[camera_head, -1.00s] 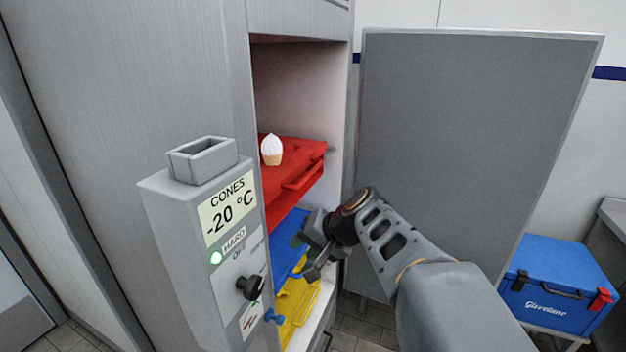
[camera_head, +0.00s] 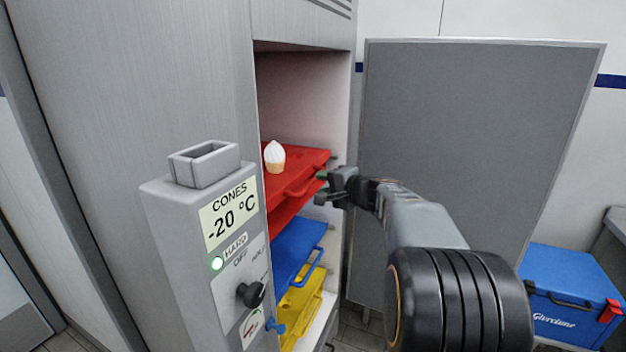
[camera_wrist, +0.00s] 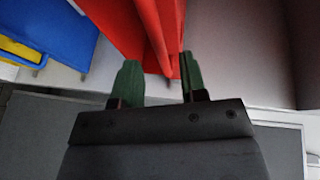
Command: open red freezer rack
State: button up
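The red freezer rack (camera_head: 295,172) sits on the upper level inside the open freezer, with a white-topped cone (camera_head: 274,157) on it. Its handle (camera_head: 302,188) sticks out at the front. My gripper (camera_head: 321,187) is just right of that handle. In the wrist view my gripper (camera_wrist: 160,77) is open, its two green fingertips apart. The red handle (camera_wrist: 156,38) runs down toward the gap between them. I cannot tell whether the handle is touched or how deep it lies.
A blue rack (camera_head: 293,250) and a yellow rack (camera_head: 300,305) lie below the red one. The grey control box (camera_head: 205,225) stands at the left front. The open door panel (camera_head: 470,150) is behind my arm. A blue cooler box (camera_head: 570,295) is at the right.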

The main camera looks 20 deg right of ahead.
aim_at(315, 181)
jog(key=shift+p+x, duration=0.35)
jog(key=shift+x, duration=2.05)
grip_shut()
